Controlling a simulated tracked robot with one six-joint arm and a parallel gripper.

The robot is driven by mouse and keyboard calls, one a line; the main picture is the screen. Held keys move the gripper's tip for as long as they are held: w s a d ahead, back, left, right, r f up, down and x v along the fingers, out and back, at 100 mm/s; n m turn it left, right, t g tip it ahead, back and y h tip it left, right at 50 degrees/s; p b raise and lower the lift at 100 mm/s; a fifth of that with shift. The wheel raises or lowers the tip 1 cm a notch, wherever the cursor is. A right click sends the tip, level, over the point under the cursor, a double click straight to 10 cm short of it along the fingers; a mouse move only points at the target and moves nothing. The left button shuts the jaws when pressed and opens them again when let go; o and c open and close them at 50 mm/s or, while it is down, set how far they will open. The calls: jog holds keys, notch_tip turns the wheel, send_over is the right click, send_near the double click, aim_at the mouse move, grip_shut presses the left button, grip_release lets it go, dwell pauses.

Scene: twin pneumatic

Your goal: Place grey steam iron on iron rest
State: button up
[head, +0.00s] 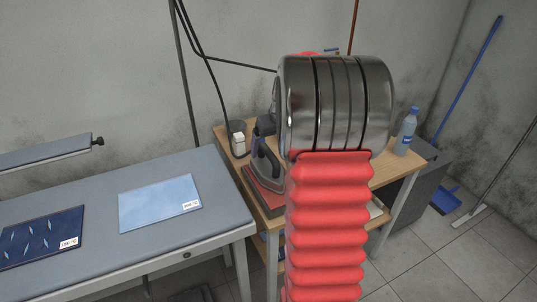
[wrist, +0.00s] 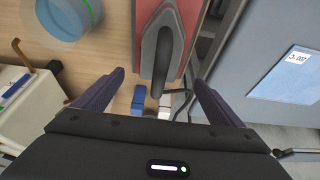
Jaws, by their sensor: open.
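The grey steam iron (head: 268,173) sits on a red flat pad (head: 262,200), which looks like the iron rest, on the wooden table. In the wrist view the iron (wrist: 161,52) shows from above with its dark handle, and the red pad (wrist: 187,18) lies under it. My gripper (wrist: 160,86) is open, with one dark purple finger on each side of the handle's near end. Neither finger visibly touches the handle. In the head view my arm hides part of the gripper and of the iron's surroundings.
The ironing table (head: 100,270) with a light blue cloth (head: 160,203) and a dark blue cloth (head: 42,238) stands at the left. A cup (head: 238,138) stands behind the iron. A blue-capped bottle (head: 405,131) stands at the wooden table's (head: 385,174) right.

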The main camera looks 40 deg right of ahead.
jog(key=shift+v, duration=1.45)
jog(key=shift+a+r, duration=0.1)
jog(key=shift+a, duration=0.15)
jog(key=s+a+r+n, duration=0.1)
jog(key=s+a+r, duration=0.25)
jog(key=a, duration=0.75)
jog(key=s+a+r+n, duration=0.15)
jog(key=a+r, duration=0.25)
jog(key=a, duration=0.7)
jog(key=s+a+f+t+y, duration=0.1)
jog(key=s+a, duration=1.3)
jog(key=s, duration=0.1)
jog(key=shift+s+f+n+t, duration=0.3)
jog(key=shift+s+f+n, duration=0.05)
jog(key=shift+s+f, duration=0.05)
jog(key=shift+a, duration=0.1)
